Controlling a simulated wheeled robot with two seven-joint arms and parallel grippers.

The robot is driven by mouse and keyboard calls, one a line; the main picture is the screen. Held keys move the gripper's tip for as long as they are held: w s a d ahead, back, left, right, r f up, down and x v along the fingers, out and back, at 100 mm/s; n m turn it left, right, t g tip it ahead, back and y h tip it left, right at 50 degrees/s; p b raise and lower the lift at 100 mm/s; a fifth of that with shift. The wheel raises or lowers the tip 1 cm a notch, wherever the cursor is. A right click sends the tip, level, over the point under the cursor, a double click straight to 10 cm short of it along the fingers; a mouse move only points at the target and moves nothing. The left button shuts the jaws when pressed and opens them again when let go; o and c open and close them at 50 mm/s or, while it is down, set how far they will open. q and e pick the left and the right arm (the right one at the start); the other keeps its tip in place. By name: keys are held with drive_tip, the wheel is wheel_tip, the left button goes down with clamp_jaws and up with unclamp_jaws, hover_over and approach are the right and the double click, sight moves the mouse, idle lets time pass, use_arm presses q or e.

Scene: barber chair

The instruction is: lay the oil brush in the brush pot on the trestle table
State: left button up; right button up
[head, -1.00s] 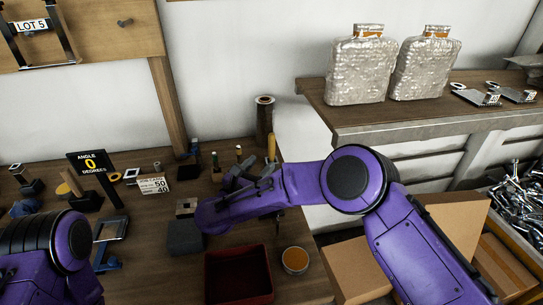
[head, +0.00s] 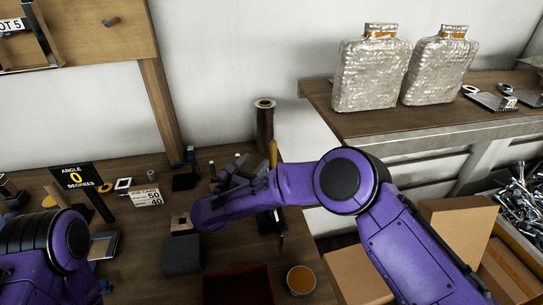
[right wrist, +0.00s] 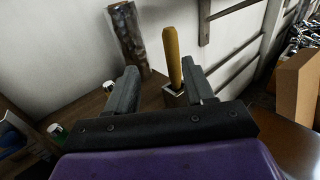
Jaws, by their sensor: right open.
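A brush with a yellow-brown handle, which I take for the oil brush (head: 273,154), stands nearly upright on the trestle table (head: 140,255). It also shows in the right wrist view (right wrist: 172,50), its lower end at a dark, square-edged metallic piece; I cannot tell if that is part of the brush or a holder. My right gripper (head: 242,178) is open; in the right wrist view (right wrist: 160,88) the handle appears between its fingers, nearer the right one, with no visible grip. My arm hides part of the table. I cannot surely identify the brush pot. My left gripper is out of view.
A tall brown cylinder (head: 265,122) stands behind the brush against the wall. A dark red tray (head: 238,287), a round orange-topped tin (head: 301,280) and a grey block (head: 182,254) are nearer. Several small bottles and signs crowd the back. A shelf (head: 430,125) is at right.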

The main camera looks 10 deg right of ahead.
sight(272, 148)
drive_tip(key=p+x, duration=0.1)
drive_tip(key=x, duration=0.2)
drive_tip(key=d+p+x, duration=0.1)
drive_tip(key=x, duration=0.1)
drive_tip(key=s+r+p+x, duration=0.1)
drive_tip(key=x, duration=0.2)
drive_tip(key=shift+w+d, duration=0.2)
drive_tip(key=shift+d, duration=0.15)
drive_tip(key=shift+w+d+f, duration=0.1)
drive_tip(key=shift+w+d, duration=0.2)
drive_tip(key=shift+w, duration=0.05)
clamp_jaws()
